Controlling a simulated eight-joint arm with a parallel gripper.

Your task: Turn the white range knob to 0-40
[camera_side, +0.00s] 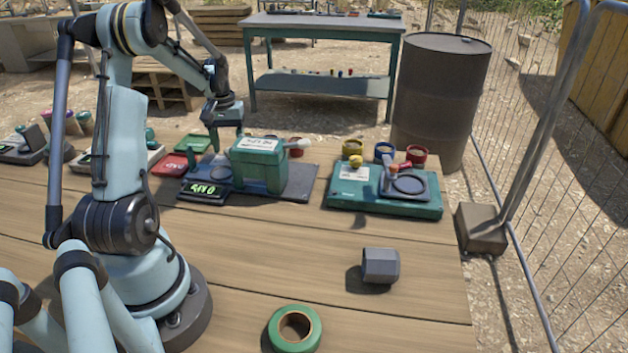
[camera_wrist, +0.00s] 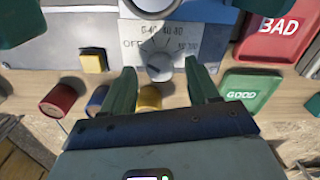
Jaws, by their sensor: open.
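The white range knob (camera_wrist: 160,67) sits below a white dial plate (camera_wrist: 165,35) in the wrist view. The plate carries OFF at the left and number ranges along an arc, one reading 0-40; the small print is blurred. I cannot tell which mark the knob points to. My gripper (camera_wrist: 160,72) is open, with one dark green finger on each side of the knob and a gap to it. In the side view my gripper (camera_side: 218,140) hangs just left of the green tester box (camera_side: 258,165); the knob cannot be made out there.
A green GOOD tray (camera_wrist: 248,88) and a red BAD tray (camera_wrist: 277,30) lie right of the knob in the wrist view. Red (camera_wrist: 58,100), blue and yellow cups stand nearby. A lit display (camera_side: 205,190) is beside the tester. The front tabletop holds a hex block (camera_side: 380,266) and tape roll (camera_side: 294,345).

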